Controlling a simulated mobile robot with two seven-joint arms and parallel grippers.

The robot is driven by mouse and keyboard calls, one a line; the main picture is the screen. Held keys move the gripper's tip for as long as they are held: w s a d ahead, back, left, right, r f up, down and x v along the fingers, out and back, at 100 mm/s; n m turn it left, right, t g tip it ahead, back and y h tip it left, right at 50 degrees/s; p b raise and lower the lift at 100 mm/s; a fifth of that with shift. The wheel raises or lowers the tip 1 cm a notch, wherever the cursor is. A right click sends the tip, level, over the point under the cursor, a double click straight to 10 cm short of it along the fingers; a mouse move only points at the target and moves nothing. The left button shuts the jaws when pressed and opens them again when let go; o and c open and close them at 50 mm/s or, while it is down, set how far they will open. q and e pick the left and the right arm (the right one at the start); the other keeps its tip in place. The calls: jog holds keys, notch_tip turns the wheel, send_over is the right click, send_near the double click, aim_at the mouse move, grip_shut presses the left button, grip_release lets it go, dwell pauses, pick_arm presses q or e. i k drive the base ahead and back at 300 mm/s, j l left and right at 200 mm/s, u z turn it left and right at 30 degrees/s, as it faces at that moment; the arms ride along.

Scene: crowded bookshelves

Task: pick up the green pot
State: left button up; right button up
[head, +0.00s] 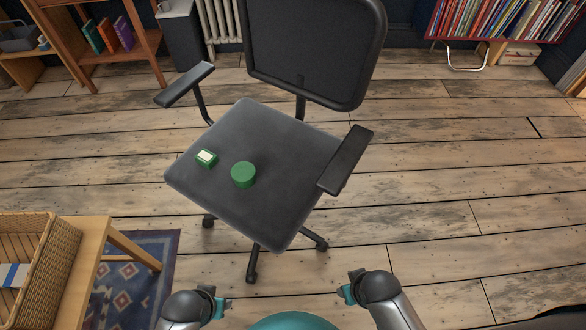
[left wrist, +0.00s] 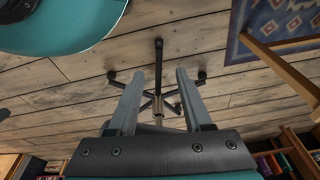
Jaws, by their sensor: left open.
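A round dark green pot (head: 243,174) sits on the grey seat of an office chair (head: 270,150) in the head view. My left gripper (head: 224,305) is at the bottom of the head view, well short of the chair and apart from the pot. In the left wrist view the left gripper (left wrist: 158,76) has its two fingers spread with nothing between them; the chair's legs show beyond. The pot does not show there. My right gripper (head: 345,293) is at the bottom right of centre, away from the chair; its finger opening is too small to judge.
A small green box with a cream top (head: 206,158) lies left of the pot. The chair's armrests (head: 346,158) flank the seat. A wooden table (head: 88,262) with a wicker basket (head: 52,262) stands at the lower left over a blue rug (head: 145,290). Floor to the right is clear.

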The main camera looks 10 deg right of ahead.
aim_at(247, 186)
jog(key=i+j+z, duration=0.1)
jog(key=j+z, duration=0.85)
jog(key=j, duration=0.7)
jog(key=k, duration=0.05)
